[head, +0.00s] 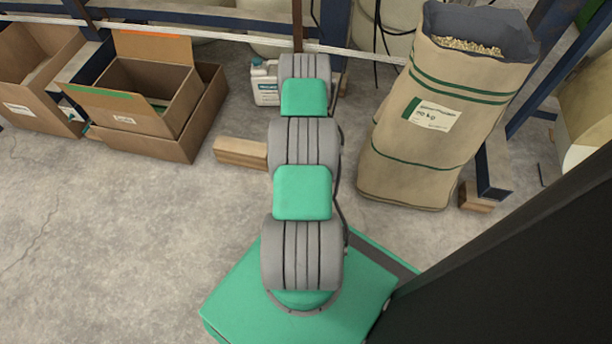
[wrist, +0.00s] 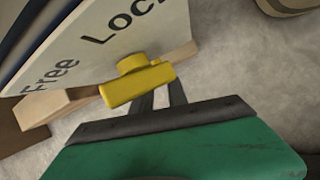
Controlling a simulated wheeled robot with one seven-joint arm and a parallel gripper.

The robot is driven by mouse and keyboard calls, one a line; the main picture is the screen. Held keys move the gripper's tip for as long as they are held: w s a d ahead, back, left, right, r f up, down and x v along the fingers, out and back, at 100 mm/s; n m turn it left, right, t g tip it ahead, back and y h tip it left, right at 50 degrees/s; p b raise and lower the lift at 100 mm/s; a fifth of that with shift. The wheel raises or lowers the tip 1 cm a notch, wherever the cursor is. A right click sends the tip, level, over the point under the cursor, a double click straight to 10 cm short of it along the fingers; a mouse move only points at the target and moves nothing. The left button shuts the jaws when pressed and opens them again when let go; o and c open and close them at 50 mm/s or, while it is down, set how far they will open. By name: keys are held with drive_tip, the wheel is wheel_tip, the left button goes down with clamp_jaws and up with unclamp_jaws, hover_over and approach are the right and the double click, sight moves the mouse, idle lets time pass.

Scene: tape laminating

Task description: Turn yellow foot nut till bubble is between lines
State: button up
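In the wrist view a yellow part (wrist: 137,85), a rounded knob with a blocky bar across it, sits by the edge of a pale plate (wrist: 75,50) lettered "Free" and "Lock". I cannot tell whether it is the yellow foot nut. My gripper (wrist: 163,92) points up from the bottom of the wrist view. Its two dark fingers are close together with a narrow gap. No bubble or lines show, and the head view shows neither nut nor gripper.
The head view shows open cardboard boxes (head: 150,85) at left, a timber block (head: 240,152), a white jug (head: 264,84) and a large paper sack (head: 430,110) at right. A blue rack (head: 490,165) stands behind. Bare concrete floor (head: 110,220) is clear at left.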

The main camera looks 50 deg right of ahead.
clamp_jaws()
idle(1.0)
